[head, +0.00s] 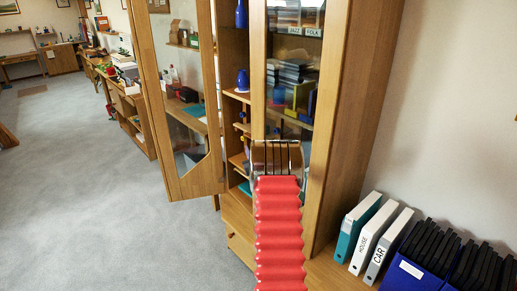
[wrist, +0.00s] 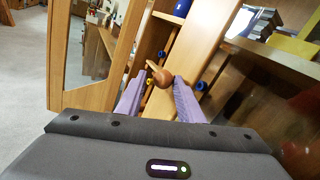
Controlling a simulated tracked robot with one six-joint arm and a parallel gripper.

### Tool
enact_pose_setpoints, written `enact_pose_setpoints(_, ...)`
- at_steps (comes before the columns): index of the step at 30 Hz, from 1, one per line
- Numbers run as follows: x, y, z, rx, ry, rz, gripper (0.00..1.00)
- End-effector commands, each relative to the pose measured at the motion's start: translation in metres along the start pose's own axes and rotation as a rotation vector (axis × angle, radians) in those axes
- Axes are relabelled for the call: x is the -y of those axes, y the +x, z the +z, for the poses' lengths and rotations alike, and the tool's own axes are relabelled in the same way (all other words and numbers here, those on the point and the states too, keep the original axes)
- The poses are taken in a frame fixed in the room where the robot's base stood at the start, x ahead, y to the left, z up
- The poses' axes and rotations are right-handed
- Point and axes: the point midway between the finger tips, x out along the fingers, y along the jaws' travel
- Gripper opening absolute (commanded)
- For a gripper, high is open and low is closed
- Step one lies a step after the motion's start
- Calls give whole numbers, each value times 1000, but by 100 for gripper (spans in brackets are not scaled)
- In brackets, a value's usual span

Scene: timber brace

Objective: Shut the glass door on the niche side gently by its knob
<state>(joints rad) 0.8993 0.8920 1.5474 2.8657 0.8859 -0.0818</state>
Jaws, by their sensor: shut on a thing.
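My gripper (head: 277,150) is at the left edge of the right glass door (head: 258,70) of the tall wooden cabinet. In the wrist view, its two purple fingers (wrist: 160,92) are closed around a round brown wooden knob (wrist: 163,77) beside a wooden door stile (wrist: 203,45). The knob is hidden in the head view by my gripper. The left glass door (head: 204,185) stands wide open to the left. The right door's glass shows shelves behind it; I cannot tell exactly how far it stands open.
Open shelves with a blue vase (head: 242,80) show between the doors. White and teal binders (head: 375,237) and a blue box (head: 412,275) stand on a low wooden surface at right. Grey carpet (head: 100,215) is clear at left.

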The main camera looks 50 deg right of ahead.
Motion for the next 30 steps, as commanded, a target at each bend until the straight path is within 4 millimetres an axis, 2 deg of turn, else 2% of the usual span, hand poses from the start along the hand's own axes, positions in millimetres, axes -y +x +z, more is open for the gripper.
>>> enact_pose_setpoints(1,-20,1,-2,-5,-6,30,30)
enact_pose_setpoints(7,-21,1,0,-2,-6,31,44)
enact_pose_setpoints(19,-20,-2,3,3,-7,30,44)
enact_pose_setpoints(23,-19,-12,3,2,-6,30,44)
enact_pose_setpoints(30,-15,-41,2,2,-4,24,44)
